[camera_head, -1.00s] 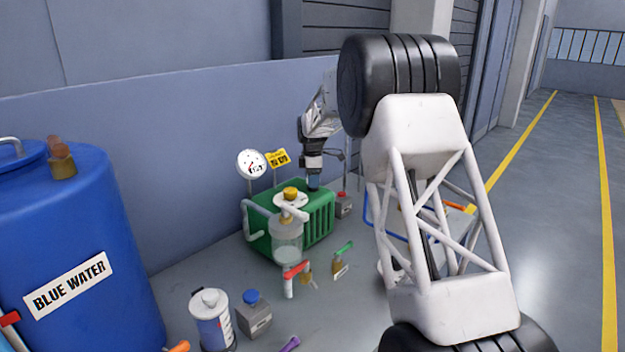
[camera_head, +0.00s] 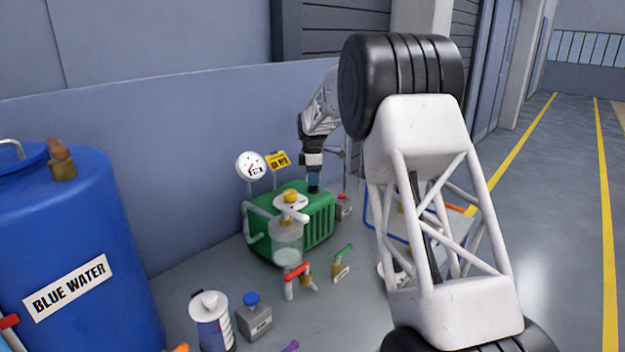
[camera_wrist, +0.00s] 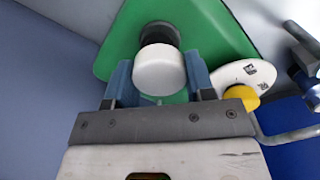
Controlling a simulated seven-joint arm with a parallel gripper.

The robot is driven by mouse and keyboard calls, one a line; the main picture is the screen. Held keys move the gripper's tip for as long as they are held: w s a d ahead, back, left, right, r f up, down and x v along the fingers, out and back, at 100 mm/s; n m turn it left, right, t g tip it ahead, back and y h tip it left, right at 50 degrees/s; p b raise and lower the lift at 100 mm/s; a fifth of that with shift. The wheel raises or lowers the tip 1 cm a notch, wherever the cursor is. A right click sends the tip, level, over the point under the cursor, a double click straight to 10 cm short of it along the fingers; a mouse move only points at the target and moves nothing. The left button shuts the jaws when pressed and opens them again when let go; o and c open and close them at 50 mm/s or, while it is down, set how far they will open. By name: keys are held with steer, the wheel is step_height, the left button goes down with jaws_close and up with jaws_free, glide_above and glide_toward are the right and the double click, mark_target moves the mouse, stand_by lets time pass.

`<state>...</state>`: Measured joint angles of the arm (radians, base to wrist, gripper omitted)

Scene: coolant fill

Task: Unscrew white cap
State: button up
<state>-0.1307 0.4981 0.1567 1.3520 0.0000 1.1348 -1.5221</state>
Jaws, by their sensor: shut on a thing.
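The white cap (camera_wrist: 159,70) sits on a dark neck on top of the green tank in the wrist view. My gripper (camera_wrist: 159,80) has its two blue fingers on either side of the white cap and is shut on it. In the head view my gripper (camera_head: 313,180) points down at the back of the green tank (camera_head: 320,212). The white cap is hidden there behind the fingers. The tank also shows in the wrist view (camera_wrist: 215,35).
A blue barrel (camera_head: 80,240) is at left. Red-handled (camera_head: 296,272) and green-handled (camera_head: 342,262) valves lie in front.

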steer(key=shift+r, duration=1.5)
